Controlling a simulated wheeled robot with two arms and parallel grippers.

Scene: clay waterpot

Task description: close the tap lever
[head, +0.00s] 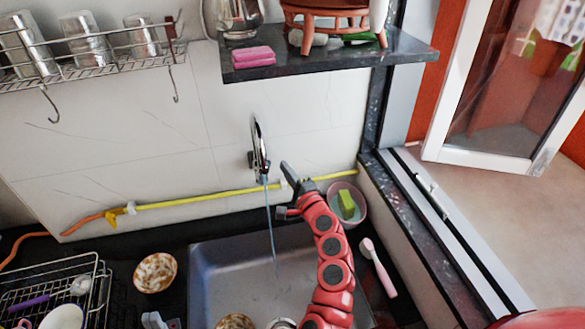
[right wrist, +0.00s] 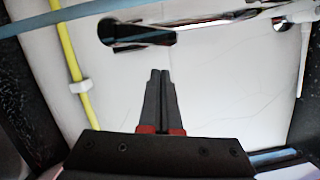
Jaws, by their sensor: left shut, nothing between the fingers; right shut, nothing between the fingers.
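The chrome tap (head: 259,145) stands against the white wall above the sink, and a thin blue stream of water (head: 270,228) runs down from it. In the right wrist view, the tap's chrome part (right wrist: 285,20) and a dark fitting (right wrist: 140,36) lie ahead of the fingers. I cannot clearly tell which part is the lever. My right gripper (head: 282,213) is just right of the stream and below the tap; in the right wrist view its fingers (right wrist: 161,75) are shut, empty and apart from the tap.
The sink (head: 220,260) lies below. A yellow hose (head: 200,201) runs along the wall behind my right gripper. A pink bowl with a green sponge (head: 347,204) and a pink brush (head: 378,268) are right of my arm. A dark shelf (head: 330,62) hangs above.

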